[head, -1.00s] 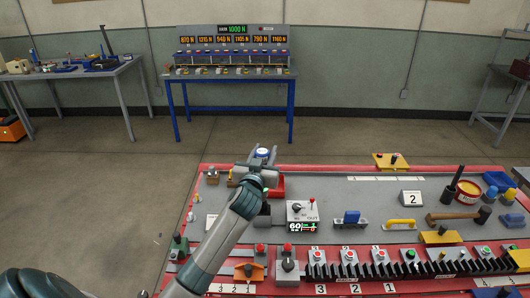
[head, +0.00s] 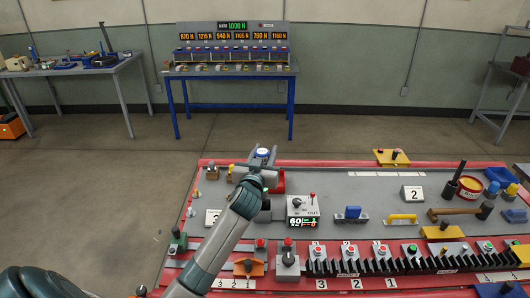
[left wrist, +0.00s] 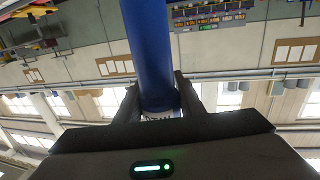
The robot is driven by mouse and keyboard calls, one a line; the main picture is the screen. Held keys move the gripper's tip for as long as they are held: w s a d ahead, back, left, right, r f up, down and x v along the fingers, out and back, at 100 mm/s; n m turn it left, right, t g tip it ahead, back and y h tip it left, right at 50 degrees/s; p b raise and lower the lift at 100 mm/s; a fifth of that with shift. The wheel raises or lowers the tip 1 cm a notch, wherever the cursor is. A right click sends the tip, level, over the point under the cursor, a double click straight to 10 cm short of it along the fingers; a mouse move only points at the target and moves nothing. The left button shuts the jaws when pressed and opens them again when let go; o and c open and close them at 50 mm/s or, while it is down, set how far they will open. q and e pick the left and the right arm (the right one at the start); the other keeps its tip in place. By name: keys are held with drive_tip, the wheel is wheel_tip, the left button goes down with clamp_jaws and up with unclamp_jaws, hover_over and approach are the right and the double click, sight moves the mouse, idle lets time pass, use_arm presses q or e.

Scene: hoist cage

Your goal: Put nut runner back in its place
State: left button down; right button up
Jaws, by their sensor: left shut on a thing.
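My left gripper (head: 263,154) is above the far left part of the bench, with its arm reaching in from the bottom left. It is shut on a blue cylindrical tool body, likely the nut runner (head: 263,149). In the left wrist view the blue body (left wrist: 149,45) stands between the two fingers (left wrist: 158,100) and runs out of the top of the picture. Its working end is out of view. A red holder or bin (head: 278,182) is partly hidden behind my wrist; I cannot tell whether it is the tool's place. My right gripper is not in view.
The red-edged bench (head: 345,183) carries a control box with a lit display (head: 301,208), a yellow handle (head: 402,219), a hammer (head: 455,211) and a red tin (head: 470,187). Red-button boxes (head: 349,252) line the front. A blue-legged gauge table (head: 231,70) stands behind, across open floor.

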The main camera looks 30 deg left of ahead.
use_arm(q)
drive_tip(key=shift+f+b, duration=0.45)
drive_tip(key=shift+f, duration=0.15)
drive_tip(key=shift+f+b, duration=0.8)
drive_tip(key=shift+f, duration=0.35)
drive_tip(key=c, duration=1.1)
unclamp_jaws()
drive_tip(key=shift+s+f, duration=0.1)
drive_tip(key=b+v, duration=0.4)
drive_tip(key=v, duration=1.3)
drive_tip(key=shift+r+b, duration=0.2)
drive_tip(key=shift+b, duration=0.15)
drive_tip(key=shift+s+d, duration=0.2)
